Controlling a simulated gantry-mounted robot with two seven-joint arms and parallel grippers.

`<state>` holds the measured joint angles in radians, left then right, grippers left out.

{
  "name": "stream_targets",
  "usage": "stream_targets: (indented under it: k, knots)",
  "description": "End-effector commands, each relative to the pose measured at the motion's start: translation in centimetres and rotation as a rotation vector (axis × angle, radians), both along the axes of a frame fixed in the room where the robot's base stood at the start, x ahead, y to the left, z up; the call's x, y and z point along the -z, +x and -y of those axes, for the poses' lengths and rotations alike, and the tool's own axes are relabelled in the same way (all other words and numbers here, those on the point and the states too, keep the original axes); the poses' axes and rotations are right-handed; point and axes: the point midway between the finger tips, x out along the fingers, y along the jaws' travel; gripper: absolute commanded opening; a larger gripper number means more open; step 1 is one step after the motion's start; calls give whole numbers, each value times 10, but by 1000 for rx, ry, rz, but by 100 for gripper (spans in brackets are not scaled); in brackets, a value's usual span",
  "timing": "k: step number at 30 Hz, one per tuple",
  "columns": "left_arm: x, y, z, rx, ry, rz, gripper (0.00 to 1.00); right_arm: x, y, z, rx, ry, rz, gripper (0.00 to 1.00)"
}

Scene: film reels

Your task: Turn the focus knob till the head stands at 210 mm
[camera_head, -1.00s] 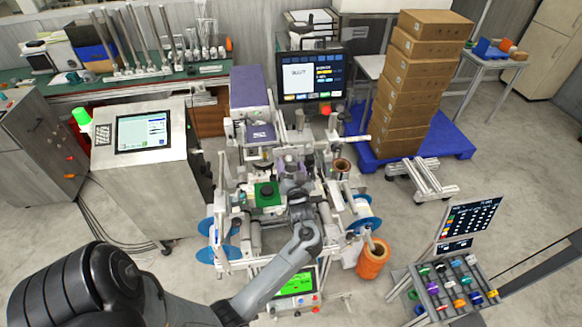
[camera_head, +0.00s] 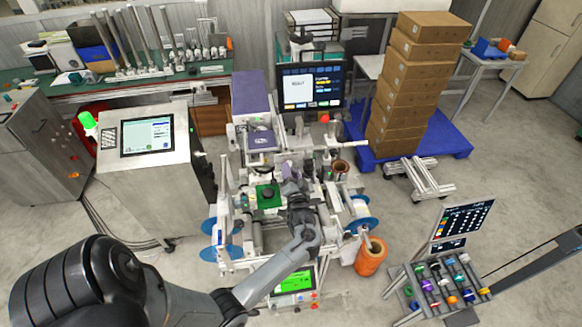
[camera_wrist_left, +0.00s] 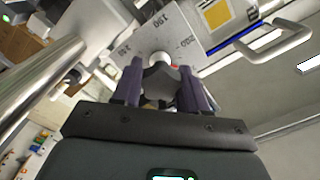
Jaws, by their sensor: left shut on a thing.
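The focus knob (camera_wrist_left: 160,84) is dark and sits on a pale round shaft in the left wrist view. My left gripper (camera_wrist_left: 160,92) has its two purple fingers on either side of the knob and is shut on it. Behind the knob is a grey scale plate (camera_wrist_left: 187,24) with printed numbers, tilted in this view; I cannot read a pointer position on it. In the head view my left gripper (camera_head: 292,186) reaches into the middle of the machine, and my wrist hides the knob there. My right gripper does not show.
A monitor (camera_head: 312,82) stands behind the machine; its text is too small to read surely. A metal cabinet with a screen (camera_head: 147,137) is at left. Blue reels (camera_head: 362,225) and an orange bin (camera_head: 371,257) flank the machine. Stacked boxes (camera_head: 412,90) stand behind right.

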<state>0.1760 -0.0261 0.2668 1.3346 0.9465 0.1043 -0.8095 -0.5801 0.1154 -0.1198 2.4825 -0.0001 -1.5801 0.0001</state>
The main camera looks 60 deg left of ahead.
Motion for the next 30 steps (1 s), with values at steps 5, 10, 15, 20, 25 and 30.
stream_targets:
  k: [5, 10, 15, 20, 25, 30]
  knots:
    - [7, -1, 0, 2, 2, -33, 12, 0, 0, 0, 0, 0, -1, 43]
    - [8, -1, 0, 4, -1, -34, 12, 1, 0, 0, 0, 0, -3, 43]
    - [7, -1, 0, 2, 0, -31, 68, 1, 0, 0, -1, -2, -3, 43]
    - [5, 0, 0, 2, 2, -27, 68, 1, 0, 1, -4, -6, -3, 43]
    - [5, -1, 2, 2, 3, -26, 68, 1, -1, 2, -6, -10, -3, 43]
    - [6, -6, 16, 1, 2, -24, 68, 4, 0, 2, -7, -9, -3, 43]
